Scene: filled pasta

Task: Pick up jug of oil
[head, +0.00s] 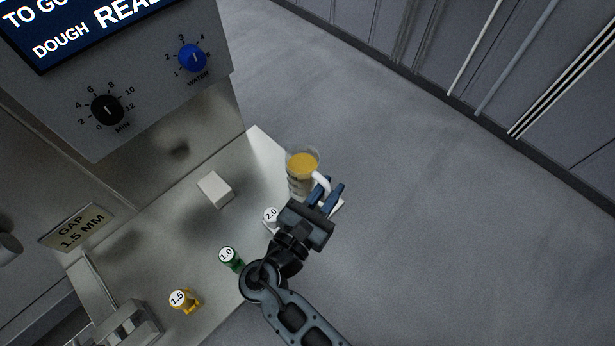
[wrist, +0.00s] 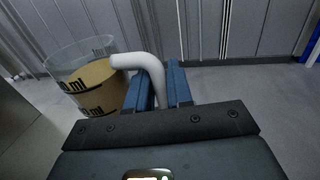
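The jug of oil (head: 302,172) is a clear measuring jug with yellow-orange oil and a white handle, near the far right part of the steel worktop (head: 195,243). In the wrist view the jug (wrist: 90,85) is at the left, with dark volume marks on its wall. My gripper (head: 325,192) has its two blue fingers on either side of the handle. In the wrist view my gripper (wrist: 160,80) appears closed on the handle, with the fingers close against both sides. The jug's base is hidden, so I cannot tell whether it touches the worktop.
A white block (head: 214,189) lies left of the jug. White-topped pieces marked 2.0 (head: 271,216), 1.0 (head: 229,258) and 1.5 (head: 182,299) stand along the worktop. The machine panel (head: 130,90) rises at the upper left. Open floor (head: 430,220) lies to the right.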

